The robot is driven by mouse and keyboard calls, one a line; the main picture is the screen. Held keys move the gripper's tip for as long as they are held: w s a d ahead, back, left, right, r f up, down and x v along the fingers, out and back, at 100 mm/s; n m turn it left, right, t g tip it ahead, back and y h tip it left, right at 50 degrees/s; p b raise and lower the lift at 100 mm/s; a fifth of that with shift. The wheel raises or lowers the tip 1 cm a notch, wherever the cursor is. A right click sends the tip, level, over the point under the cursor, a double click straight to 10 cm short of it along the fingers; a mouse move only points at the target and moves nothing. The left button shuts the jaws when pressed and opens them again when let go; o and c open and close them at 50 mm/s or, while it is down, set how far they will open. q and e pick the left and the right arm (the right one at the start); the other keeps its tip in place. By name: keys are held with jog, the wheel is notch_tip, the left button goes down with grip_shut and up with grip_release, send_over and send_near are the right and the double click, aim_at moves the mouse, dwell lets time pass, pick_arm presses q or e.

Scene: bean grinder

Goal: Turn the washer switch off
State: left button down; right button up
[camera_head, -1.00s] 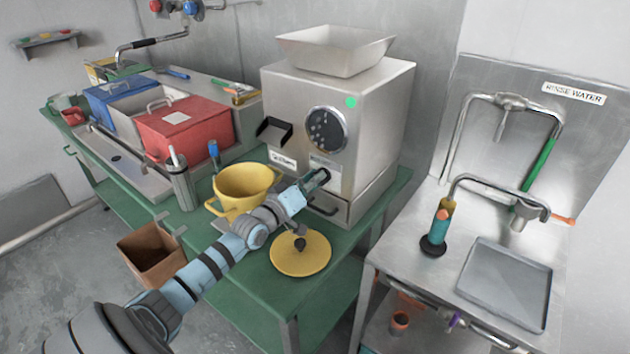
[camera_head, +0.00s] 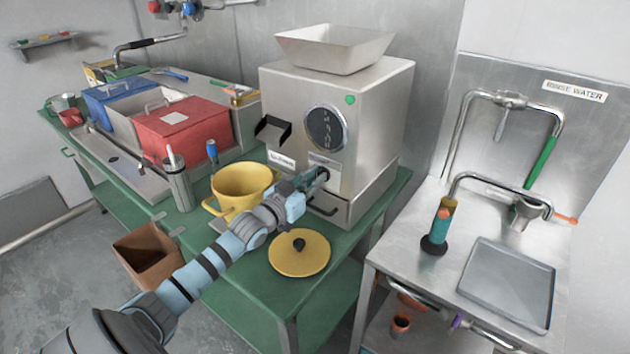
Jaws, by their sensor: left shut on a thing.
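The grinder machine (camera_head: 375,110) is a tall steel box with a hopper on top, a round dark dial (camera_head: 326,128) and a green dot on its front. My left gripper (camera_head: 318,180) is at the lower front of this machine, just below a small white label. It is shut on a small dark switch (camera_head: 323,174) there, mostly hidden by the fingers. Which way the switch is set cannot be seen. My right gripper is not in view.
A yellow pot (camera_head: 240,186) stands just left of my left arm, and its yellow lid (camera_head: 300,254) lies on the green table to the right. A drawer handle (camera_head: 322,210) is just below the gripper. A steel sink bench (camera_head: 400,250) stands at the right.

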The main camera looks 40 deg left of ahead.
pick_arm(q)
jog(key=shift+f, duration=0.15)
dwell(0.3)
jog(key=c, duration=1.7)
grip_release()
notch_tip(320, 180, up, 10)
jog(key=shift+r, duration=0.1)
